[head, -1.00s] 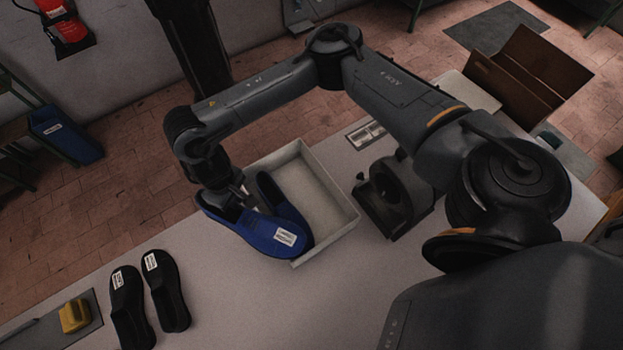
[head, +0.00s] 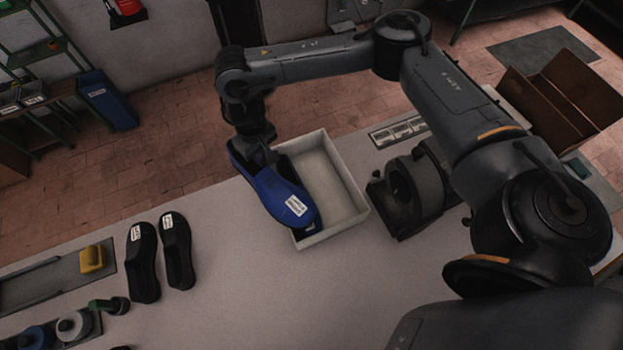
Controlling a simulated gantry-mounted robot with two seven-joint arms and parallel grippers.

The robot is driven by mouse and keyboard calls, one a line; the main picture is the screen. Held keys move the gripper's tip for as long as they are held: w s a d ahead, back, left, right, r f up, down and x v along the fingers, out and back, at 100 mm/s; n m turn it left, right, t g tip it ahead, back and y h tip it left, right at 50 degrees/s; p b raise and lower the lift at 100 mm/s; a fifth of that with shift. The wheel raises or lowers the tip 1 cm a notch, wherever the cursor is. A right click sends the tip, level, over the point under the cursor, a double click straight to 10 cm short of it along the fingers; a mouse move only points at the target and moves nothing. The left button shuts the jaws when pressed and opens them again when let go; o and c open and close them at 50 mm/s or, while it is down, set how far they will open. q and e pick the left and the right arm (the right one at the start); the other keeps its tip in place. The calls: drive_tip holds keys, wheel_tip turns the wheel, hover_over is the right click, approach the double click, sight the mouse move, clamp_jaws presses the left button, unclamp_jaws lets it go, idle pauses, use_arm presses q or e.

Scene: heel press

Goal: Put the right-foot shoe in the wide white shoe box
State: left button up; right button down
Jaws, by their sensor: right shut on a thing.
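The white shoe box (head: 345,170) is open and stands on the table. My right gripper (head: 268,160) is shut on a blue shoe (head: 270,193) with a white label near its toe. It holds the shoe at the heel end, over the left part of the box, with the toe toward the front. The heel overhangs the box's left wall. The right part of the box is empty. My left gripper is not in view.
Two black shoes (head: 160,255) stand on the table to the left. A dark ring-shaped fixture (head: 412,193) stands right of the box. The table in front of the box is clear.

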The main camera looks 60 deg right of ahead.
drive_tip(key=s+d+m+p, duration=0.2)
drive_tip(key=s+d+m, duration=0.15)
drive_tip(key=d, duration=0.95)
drive_tip(key=b, duration=0.3)
hover_over(326, 172)
drive_tip(key=shift+m, duration=0.45)
drive_tip(key=shift+f, duration=10.3)
drive_tip(key=c, duration=1.7)
unclamp_jaws()
drive_tip(key=shift+f, duration=0.1)
drive_tip(key=o, duration=0.5)
drive_tip(key=shift+c, duration=0.2)
